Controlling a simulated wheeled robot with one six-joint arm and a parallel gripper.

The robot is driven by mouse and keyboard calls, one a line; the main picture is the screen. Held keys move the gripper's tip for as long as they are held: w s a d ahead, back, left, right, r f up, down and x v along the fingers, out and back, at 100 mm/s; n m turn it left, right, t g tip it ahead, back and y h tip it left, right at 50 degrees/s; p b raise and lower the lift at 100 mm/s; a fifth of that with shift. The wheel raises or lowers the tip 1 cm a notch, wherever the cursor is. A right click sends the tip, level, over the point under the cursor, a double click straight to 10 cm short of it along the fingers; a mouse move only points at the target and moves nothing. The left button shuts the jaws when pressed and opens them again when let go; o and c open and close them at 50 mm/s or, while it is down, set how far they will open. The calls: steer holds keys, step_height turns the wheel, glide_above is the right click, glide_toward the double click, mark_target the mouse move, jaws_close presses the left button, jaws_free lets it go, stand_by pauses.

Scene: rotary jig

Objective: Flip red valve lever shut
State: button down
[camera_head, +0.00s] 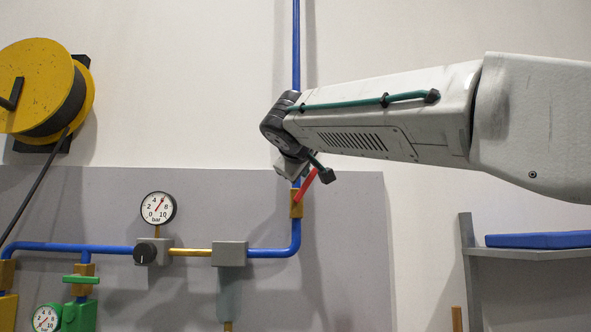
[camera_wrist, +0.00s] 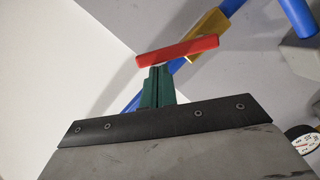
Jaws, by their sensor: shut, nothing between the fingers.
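The red valve lever (camera_head: 306,186) shows in the head view below my wrist, slanting up and right from its brass valve body (camera_head: 296,204) on the vertical blue pipe. Its upper end is hidden by my arm. In the wrist view the red lever (camera_wrist: 180,51) lies at an angle to the blue pipe, with the brass body (camera_wrist: 212,28) behind it. My gripper (camera_wrist: 159,72) has its green fingers shut with nothing between them. The fingertips are right by the lever's lower edge; I cannot tell whether they touch. The fingers are not clearly visible in the head view.
A pressure gauge (camera_head: 158,208), a black knob (camera_head: 145,253) and a grey block (camera_head: 229,254) sit along the piping on the left. A yellow hose reel (camera_head: 40,85) hangs at upper left. A shelf (camera_head: 535,253) with a blue item stands at right.

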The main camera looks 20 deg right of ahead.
steer(key=m, duration=0.1)
steer(key=d+m+y, duration=0.1)
steer(key=d+f+m, duration=0.1)
steer(key=m, duration=0.1)
steer(key=shift+s+d, duration=0.25)
steer(key=shift+s, duration=0.15)
steer(key=m+y, duration=0.1)
steer(key=d+f+m, duration=0.1)
steer(key=shift+s+d+f+m+y, duration=0.15)
steer(key=shift+f+m+y, duration=0.1)
steer(key=shift+m+y, duration=0.15)
steer(key=s+a+r, duration=0.2)
steer(key=s+r, duration=0.4)
steer(key=s, duration=0.3)
steer(key=shift+s+a+r, duration=0.15)
steer(key=shift+a+r, duration=0.05)
steer(key=shift+a, duration=0.05)
